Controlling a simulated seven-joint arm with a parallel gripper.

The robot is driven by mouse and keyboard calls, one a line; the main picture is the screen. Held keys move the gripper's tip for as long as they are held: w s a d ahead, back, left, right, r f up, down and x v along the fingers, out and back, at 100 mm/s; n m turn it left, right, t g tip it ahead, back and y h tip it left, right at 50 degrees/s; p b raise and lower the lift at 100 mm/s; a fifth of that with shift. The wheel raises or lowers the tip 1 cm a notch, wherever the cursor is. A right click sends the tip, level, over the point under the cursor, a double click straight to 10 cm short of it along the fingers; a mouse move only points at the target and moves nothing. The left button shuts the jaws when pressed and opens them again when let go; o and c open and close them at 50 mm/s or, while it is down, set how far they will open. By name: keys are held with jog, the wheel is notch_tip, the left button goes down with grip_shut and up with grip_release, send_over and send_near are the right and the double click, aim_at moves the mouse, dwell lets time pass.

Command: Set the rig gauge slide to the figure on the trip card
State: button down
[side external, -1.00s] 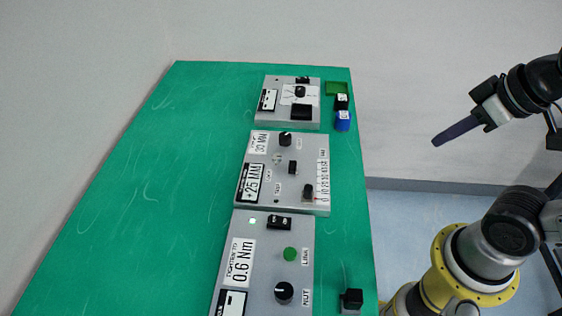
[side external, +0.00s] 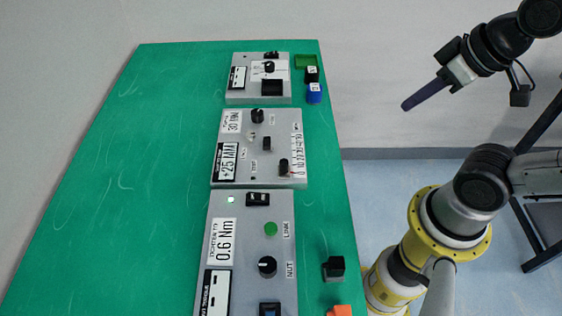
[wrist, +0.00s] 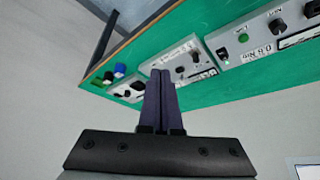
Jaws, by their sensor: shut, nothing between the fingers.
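The middle grey panel (side external: 240,178) carries a white card (side external: 231,121) reading 30 MM; its smaller top line is unclear. A black-framed plate (side external: 227,163) below it reads +25 MM. The gauge slide's black knob (side external: 284,165) sits near the low end of the numbered scale (side external: 297,150), with a red mark beside it; its exact reading is too small to tell. My gripper (side external: 405,106) is shut and empty, in the air right of the table, apart from every panel. In the wrist view, my gripper's fingers (wrist: 160,74) are together, with the middle panel (wrist: 168,60) beyond them.
The middle panel also has a dial (side external: 257,116) and a black switch (side external: 266,143). The front panel (side external: 245,250) has a 0.6 Nm card, green button and dial. A far panel (side external: 240,97), blue block (side external: 314,94), black block (side external: 333,268) and orange block (side external: 341,311) stand around. The table's left side is clear.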

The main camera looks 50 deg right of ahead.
dwell(0.4)
jog(key=c, duration=1.3)
grip_release()
jog(key=shift+r, duration=0.15)
jog(key=o, duration=0.6)
jog(key=shift+n, duration=0.3)
jog(key=w+r, duration=0.2)
jog(key=w, duration=0.2)
jog(key=shift+w+a+r, duration=0.2)
jog(key=shift+a+r, duration=0.2)
jog(key=n+g, duration=0.4)
jog(key=g, duration=0.2)
send_over(284, 162)
notch_tip(284, 162, down, 12)
notch_tip(284, 162, down, 13)
jog(key=shift+f, duration=0.1)
grip_shut()
